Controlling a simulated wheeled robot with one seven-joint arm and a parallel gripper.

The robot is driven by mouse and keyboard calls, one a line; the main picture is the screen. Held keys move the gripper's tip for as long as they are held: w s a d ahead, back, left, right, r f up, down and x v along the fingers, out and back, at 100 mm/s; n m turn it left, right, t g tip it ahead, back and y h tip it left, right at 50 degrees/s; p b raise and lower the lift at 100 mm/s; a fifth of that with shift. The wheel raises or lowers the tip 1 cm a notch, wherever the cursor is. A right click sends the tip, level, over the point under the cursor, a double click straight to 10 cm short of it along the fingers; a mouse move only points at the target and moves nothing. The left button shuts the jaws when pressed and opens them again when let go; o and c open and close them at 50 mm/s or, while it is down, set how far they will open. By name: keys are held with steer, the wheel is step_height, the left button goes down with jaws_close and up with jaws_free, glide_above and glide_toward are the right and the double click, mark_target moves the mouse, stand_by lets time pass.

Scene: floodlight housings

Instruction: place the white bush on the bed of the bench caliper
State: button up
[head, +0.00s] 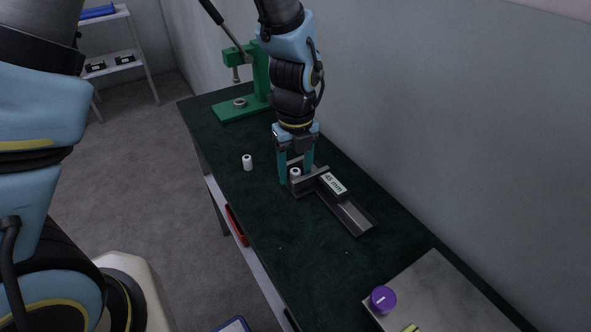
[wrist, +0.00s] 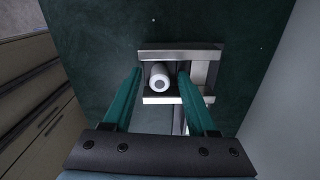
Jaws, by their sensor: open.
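The white bush (head: 295,172) stands between the jaws of the bench caliper (head: 350,213), at the caliper's far end. In the wrist view the white bush (wrist: 159,80) appears upright on the bed, between the caliper's two metal bars (wrist: 180,53). My gripper (head: 296,177) reaches straight down over it with its teal fingers open, one on each side. In the wrist view my gripper (wrist: 160,73) shows a gap between each finger and the bush. The bush's base is partly hidden.
Another small white cylinder (head: 247,162) stands left of the caliper on the dark green bench top (head: 290,255). A green arbor press (head: 258,80) stands at the back. A wall runs along the right.

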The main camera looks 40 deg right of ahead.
mark_target(295, 171)
step_height(295, 171, up, 12)
steer(key=b, duration=0.1)
steer(key=w+a+n, duration=1.1)
steer(key=a+n, duration=0.4)
steer(key=w+a+f+n+t, duration=0.1)
steer(key=w+a+n, duration=0.1)
steer(key=a+n, duration=1.8)
steer(key=shift+f+n+t, duration=0.15)
steer(key=shift+n+t, duration=0.15)
steer(key=shift+n, duration=0.6)
